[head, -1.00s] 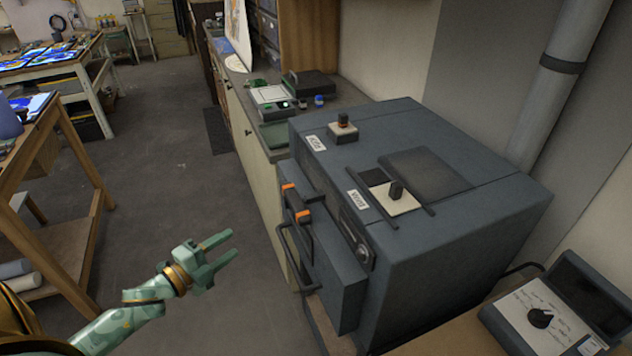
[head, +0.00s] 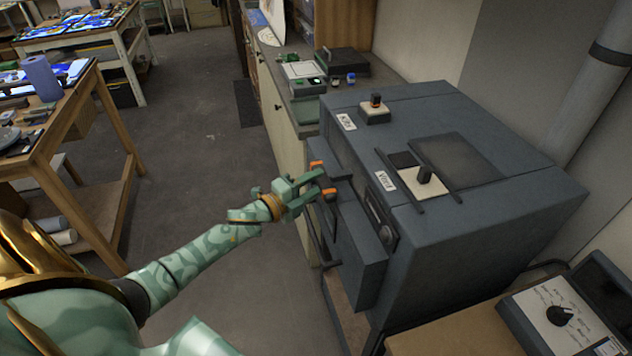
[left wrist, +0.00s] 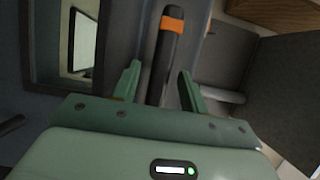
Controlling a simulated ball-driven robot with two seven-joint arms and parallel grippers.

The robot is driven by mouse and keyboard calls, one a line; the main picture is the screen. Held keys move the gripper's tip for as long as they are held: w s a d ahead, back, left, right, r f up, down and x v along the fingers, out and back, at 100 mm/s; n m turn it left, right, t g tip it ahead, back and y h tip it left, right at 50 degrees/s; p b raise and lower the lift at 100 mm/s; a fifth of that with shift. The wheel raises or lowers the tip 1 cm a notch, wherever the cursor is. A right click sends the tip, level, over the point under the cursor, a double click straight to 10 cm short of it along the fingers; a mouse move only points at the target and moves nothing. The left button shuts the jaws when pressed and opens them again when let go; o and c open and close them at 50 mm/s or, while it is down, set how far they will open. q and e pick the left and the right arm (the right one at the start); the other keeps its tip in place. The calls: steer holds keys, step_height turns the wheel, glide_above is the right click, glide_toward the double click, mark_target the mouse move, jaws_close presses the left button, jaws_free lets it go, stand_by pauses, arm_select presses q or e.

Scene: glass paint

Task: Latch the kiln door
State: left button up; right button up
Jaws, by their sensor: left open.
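The kiln (head: 480,215) is a dark grey box at the right in the head view. Its door (head: 362,255) is the thick slab on its front left side. Two dark levers with orange bands stand by the door's upper edge, an upper one (head: 316,165) and a lower one (head: 329,194). My left gripper (head: 320,185) is open at these levers. In the left wrist view a dark lever with an orange band (left wrist: 171,22) lies between the open fingers (left wrist: 158,74), with gaps showing on both sides. I cannot tell which lever it is. My right gripper is not in view.
A switch block (head: 375,109) and a black knob on a pale plate (head: 424,180) sit on the kiln top. A dial box (head: 560,318) stands on the wooden table at the lower right. A counter (head: 290,120) runs behind the kiln.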

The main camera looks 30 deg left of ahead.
arm_select(q)
steer(key=shift+w+d, duration=0.15)
steer(key=shift+w, duration=0.35)
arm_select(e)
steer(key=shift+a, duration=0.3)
arm_select(q)
steer(key=shift+c, duration=0.3)
jaws_close()
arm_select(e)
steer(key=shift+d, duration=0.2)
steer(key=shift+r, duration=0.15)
